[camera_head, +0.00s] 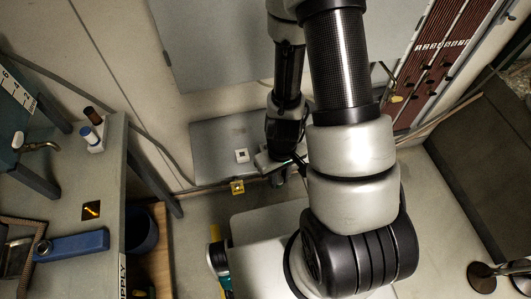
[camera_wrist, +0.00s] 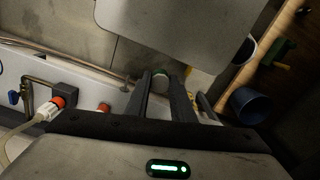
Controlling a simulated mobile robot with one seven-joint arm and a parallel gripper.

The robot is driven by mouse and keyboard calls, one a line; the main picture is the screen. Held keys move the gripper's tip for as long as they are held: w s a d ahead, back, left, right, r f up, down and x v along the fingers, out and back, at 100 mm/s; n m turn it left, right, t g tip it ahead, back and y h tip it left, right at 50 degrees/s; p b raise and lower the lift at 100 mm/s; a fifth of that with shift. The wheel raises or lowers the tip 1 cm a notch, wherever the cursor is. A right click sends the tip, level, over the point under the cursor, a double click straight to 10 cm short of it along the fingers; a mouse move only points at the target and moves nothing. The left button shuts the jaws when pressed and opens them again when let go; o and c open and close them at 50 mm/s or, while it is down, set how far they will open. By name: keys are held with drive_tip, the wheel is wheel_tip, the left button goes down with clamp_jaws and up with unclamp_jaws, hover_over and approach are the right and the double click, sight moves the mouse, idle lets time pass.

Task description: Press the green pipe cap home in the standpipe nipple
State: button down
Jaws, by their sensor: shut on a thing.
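Most of the cap is hidden between the fingers.

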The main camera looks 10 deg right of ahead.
drive_tip(key=shift+s+d+f, duration=0.15)
drive_tip(key=shift+s+f, duration=0.35)
drive_tip(key=shift+s, duration=0.15)
